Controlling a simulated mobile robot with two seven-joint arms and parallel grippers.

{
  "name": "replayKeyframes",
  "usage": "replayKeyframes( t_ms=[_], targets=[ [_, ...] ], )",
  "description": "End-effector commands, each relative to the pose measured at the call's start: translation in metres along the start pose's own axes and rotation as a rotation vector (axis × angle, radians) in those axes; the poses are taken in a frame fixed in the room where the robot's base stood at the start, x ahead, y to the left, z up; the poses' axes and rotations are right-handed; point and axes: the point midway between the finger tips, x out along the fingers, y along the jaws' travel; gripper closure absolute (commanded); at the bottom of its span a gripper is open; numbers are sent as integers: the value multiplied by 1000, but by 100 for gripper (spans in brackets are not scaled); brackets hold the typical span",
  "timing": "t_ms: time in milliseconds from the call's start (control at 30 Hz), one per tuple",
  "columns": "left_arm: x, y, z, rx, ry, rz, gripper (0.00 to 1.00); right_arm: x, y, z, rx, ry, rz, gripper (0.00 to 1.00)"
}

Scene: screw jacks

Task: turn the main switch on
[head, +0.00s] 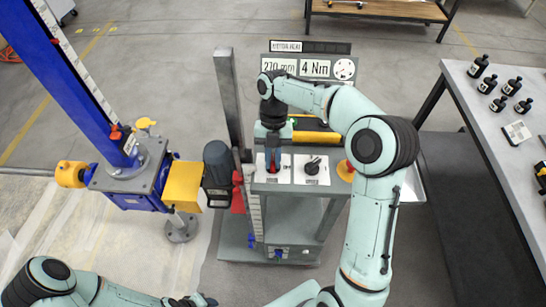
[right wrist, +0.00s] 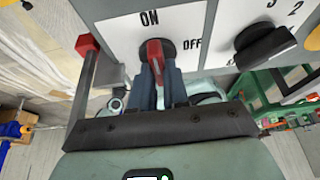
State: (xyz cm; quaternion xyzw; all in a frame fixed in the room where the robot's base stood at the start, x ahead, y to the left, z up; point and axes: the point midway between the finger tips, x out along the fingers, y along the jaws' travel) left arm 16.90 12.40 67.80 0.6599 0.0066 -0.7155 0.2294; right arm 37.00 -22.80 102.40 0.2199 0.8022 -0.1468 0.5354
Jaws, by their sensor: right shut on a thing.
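The main switch (right wrist: 154,48) is a red handle on a dark round base, on a white plate marked ON above it and OFF to its right. In the right wrist view the handle stands about upright, in line with ON. My right gripper (right wrist: 160,76) is shut on the handle, with one blue-grey finger on each side. In the head view my right gripper (head: 273,158) reaches down to the control panel (head: 291,187) and hides most of the switch. My left arm shows at the bottom left; its gripper is too cut off to judge.
A black selector knob (head: 312,167) sits right of the switch, with a yellow-rimmed red button (head: 346,170) further right. A grey post (head: 229,100) and motor (head: 217,172) stand left. A bench (head: 478,110) with bottles stands right.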

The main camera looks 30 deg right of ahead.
Motion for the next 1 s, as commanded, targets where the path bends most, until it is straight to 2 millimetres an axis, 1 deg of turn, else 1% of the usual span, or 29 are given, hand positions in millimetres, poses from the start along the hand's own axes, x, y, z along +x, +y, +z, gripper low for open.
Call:
replayKeyframes(
  t_ms=[100,133,200,467,567,667,767,867,1000],
  targets=[
    [0,0,0,0,0,0,57,-1,0,0,-4,-5,1,100],
    [0,0,0,0,0,0,57,-1,0,0,-4,-5,1,79],
    [0,0,0,0,0,0,57,-1,0,0,-3,-4,1,60],
    [0,0,0,0,0,0,57,-1,0,0,-1,-2,0,60],
    [-1,1,-2,1,2,1,57,-5,0,0,-1,-3,1,60],
    [-5,4,-6,3,7,2,57,-17,1,1,-1,-6,3,60],
    [-11,8,-12,5,14,5,57,-38,2,1,-1,-8,4,60],
    [-15,11,-17,8,21,7,57,-62,2,1,-1,-9,5,60],
    [-14,10,-15,7,18,6,57,-88,2,1,-2,-7,4,60]
  ],
)
